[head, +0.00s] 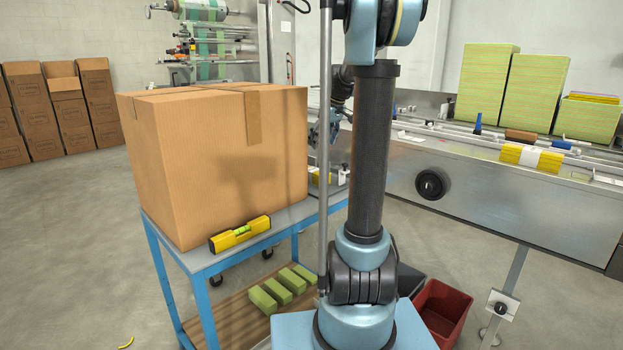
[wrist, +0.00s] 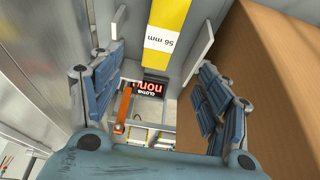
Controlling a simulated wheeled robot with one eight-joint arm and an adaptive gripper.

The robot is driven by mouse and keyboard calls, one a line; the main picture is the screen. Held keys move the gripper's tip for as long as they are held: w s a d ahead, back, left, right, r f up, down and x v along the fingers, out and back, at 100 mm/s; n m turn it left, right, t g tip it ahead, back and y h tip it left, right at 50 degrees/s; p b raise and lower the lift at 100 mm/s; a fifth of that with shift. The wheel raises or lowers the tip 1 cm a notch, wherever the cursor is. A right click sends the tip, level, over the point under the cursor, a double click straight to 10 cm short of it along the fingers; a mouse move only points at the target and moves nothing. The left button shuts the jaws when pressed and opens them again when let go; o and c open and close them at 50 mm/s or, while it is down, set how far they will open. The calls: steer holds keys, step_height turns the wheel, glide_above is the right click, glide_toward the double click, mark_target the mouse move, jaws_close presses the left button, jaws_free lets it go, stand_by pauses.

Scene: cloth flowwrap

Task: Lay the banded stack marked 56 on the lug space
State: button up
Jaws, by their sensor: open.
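The stack marked 56 mm shows in the wrist view as a yellow block with a white band (wrist: 162,42), between two upright pale plates. A small yellow part (head: 315,178) shows behind the carton in the head view, probably the same stack. My gripper (wrist: 158,62) is open, its fingers spread on either side of the view, with the stack ahead of it and apart from it. In the head view, my arm and the carton hide most of it. Another yellow stack with a white band (head: 531,157) lies on the machine at right. I cannot tell which gap is the lug space.
A big carton (head: 220,160) stands on the blue cart (head: 205,262) close beside my gripper; it fills the right of the wrist view (wrist: 275,75). A yellow level (head: 240,234) lies at the cart's front edge. The steel machine (head: 465,190) runs along the right.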

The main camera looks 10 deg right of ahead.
glide_above(312, 170)
steer(key=s+d, duration=0.1)
steer(key=f, duration=0.8)
steer(key=shift+s+d, duration=0.15)
steer(key=shift+d, duration=0.05)
steer(key=shift+x, duration=2.7)
steer(key=shift+s+d+f, duration=0.1)
steer(key=shift+s+d, duration=0.05)
steer(key=shift+s, duration=0.05)
steer(key=shift+c, duration=0.2)
steer(key=c, duration=1.1)
